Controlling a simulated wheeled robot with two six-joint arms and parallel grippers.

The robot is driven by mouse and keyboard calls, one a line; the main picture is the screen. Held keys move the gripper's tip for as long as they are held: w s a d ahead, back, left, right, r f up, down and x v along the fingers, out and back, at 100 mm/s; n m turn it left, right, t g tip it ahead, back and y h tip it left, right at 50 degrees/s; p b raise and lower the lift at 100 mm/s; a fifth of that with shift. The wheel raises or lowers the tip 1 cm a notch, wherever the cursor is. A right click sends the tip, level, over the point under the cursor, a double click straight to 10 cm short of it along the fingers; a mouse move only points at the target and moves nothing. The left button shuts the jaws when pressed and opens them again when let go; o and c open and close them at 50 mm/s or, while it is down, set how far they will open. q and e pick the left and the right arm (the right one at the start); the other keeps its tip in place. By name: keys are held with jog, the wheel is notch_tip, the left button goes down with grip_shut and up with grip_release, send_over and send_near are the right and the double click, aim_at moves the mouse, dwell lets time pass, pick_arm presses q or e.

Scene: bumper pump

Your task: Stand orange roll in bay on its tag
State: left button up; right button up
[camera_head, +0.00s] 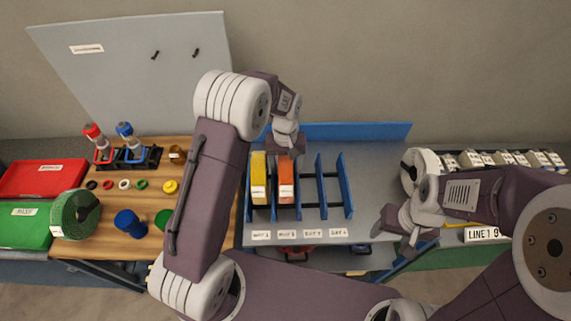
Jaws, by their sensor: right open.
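The orange roll (285,184), with a white label, stands upright in the second bay from the left of the blue-divided rack (321,186). My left gripper (286,146) is just behind and above the top of the orange roll. Its fingers are small and partly hidden, so I cannot tell whether they touch the roll or are shut. A yellow roll (259,182) stands in the first bay. My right gripper (402,228) is open and empty, to the right of the rack's front edge.
The two right bays are empty. White bay tags (262,235) run along the grey shelf's front edge. A wooden table (106,210) at left holds a green roll (76,214), a blue cylinder (130,224) and coloured rings. A conveyor with white items (505,158) is at right.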

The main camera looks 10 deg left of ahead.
pick_arm(q)
jog(key=shift+r, duration=0.25)
notch_tip(320, 180, up, 12)
jog(key=shift+f+b, duration=0.1)
jog(key=shift+b, duration=0.6)
jog(key=s+a+f+m, duration=0.1)
jog(key=s+f, duration=0.2)
jog(key=s, duration=0.3)
jog(key=s+a+f+m, duration=0.1)
jog(key=s+a+f, duration=0.1)
jog(key=s, duration=0.4)
jog(key=s+a+f+m+t, duration=0.1)
jog(key=s+f, duration=0.2)
jog(key=s, duration=0.2)
jog(key=shift+s+a+f, duration=0.25)
jog(key=shift+s+f, duration=0.05)
jog(key=shift+s, duration=0.1)
notch_tip(320, 180, down, 9)
jog(key=b, duration=0.8)
jog(key=shift+b, duration=0.4)
jog(key=shift+s+r, duration=0.1)
